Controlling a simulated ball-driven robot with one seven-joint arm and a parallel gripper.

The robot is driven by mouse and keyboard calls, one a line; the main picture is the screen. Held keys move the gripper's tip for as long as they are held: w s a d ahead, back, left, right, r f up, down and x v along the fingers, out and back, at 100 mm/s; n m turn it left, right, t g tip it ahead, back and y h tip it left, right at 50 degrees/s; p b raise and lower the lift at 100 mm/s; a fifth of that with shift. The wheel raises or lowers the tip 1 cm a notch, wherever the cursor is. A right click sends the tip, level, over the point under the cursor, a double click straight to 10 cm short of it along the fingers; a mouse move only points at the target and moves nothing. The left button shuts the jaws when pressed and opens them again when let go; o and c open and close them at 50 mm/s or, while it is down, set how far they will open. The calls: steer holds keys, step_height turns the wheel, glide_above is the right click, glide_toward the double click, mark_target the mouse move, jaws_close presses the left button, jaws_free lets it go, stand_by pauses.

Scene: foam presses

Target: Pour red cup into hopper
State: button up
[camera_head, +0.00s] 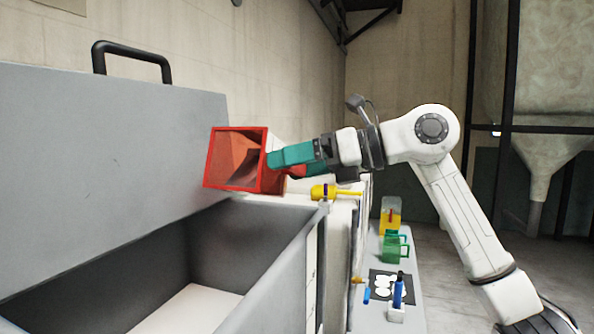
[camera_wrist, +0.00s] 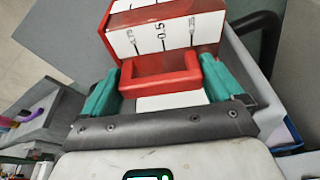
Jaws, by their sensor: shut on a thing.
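The red cup (camera_head: 264,165) is held in the air above the far right rim of an open grey bin (camera_head: 110,238), which seems to be the hopper. The cup lies tilted on its side with its square mouth facing the head camera, and no contents can be made out inside. My gripper (camera_head: 286,156) is to its right, with teal fingers shut on the cup's red handle. In the wrist view the handle (camera_wrist: 160,70) sits between the fingers. The cup's white scale face (camera_wrist: 165,37) shows behind it. The bin has a pale floor.
A raised grey lid (camera_head: 100,130) with a black handle stands behind the bin. A yellow-handled tool (camera_head: 325,192) is just below my gripper.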

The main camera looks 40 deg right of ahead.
mark_target(292, 169)
steer(key=shift+s+a+f+n+h+b, duration=0.2)
steer(key=shift+f+n+b, duration=0.3)
steer(key=shift+b, duration=0.4)
steer(key=shift+s+a+f+n+h+b, duration=0.1)
steer(key=shift+a+f+n+h+b, duration=0.15)
steer(key=shift+n+b, duration=0.5)
steer(key=shift+s+a+f+n+t+h+b, duration=0.15)
steer(key=shift+a+n+t+h+b, duration=0.3)
steer(key=shift+b, duration=0.6)
steer(key=shift+s+a+r+n+t+h+b, duration=0.2)
steer(key=shift+s+a+r+n+t+b, duration=0.15)
steer(key=shift+n+b, duration=0.45)
steer(key=shift+s+a+r+n+t+h+b, duration=0.1)
steer(key=shift+s+a+r+n+h+b, duration=0.15)
steer(key=shift+a+r+n+b, duration=0.45)
steer(key=shift+d+f, duration=0.25)
steer(key=shift+d, duration=0.05)
